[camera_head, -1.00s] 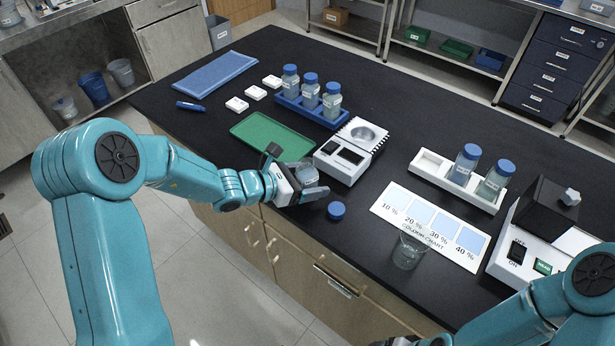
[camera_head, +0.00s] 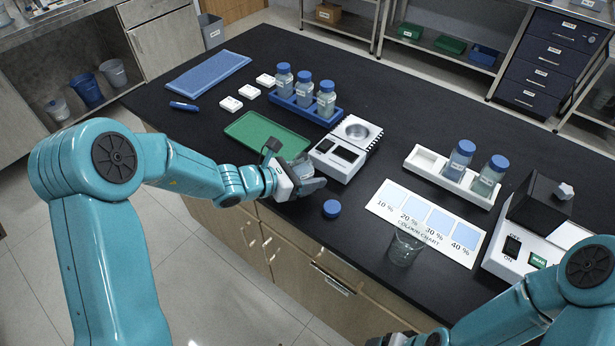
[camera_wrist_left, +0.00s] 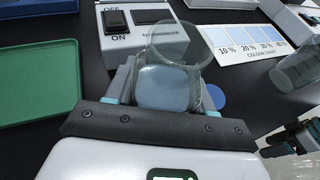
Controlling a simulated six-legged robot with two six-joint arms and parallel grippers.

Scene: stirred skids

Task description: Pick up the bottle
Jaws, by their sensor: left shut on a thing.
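The bottle is open clear glass with pale blue liquid; it shows in the left wrist view (camera_wrist_left: 166,82), mouth facing away from the camera. My left gripper (camera_head: 308,184) is shut on it at the near edge of the black bench, beside the white balance. In the head view the fingers partly hide the bottle (camera_head: 303,171). A blue cap (camera_head: 331,208) lies on the bench just right of the gripper. My right arm is at the lower right, and its gripper is mostly cut off at the bottom edge.
The balance (camera_head: 347,146) stands behind the gripper, and a green tray (camera_head: 266,134) lies to its left. A colour chart (camera_head: 424,222) and an empty beaker (camera_head: 405,246) are to the right. Capped bottles stand in a blue rack (camera_head: 306,107) and a white rack (camera_head: 432,171).

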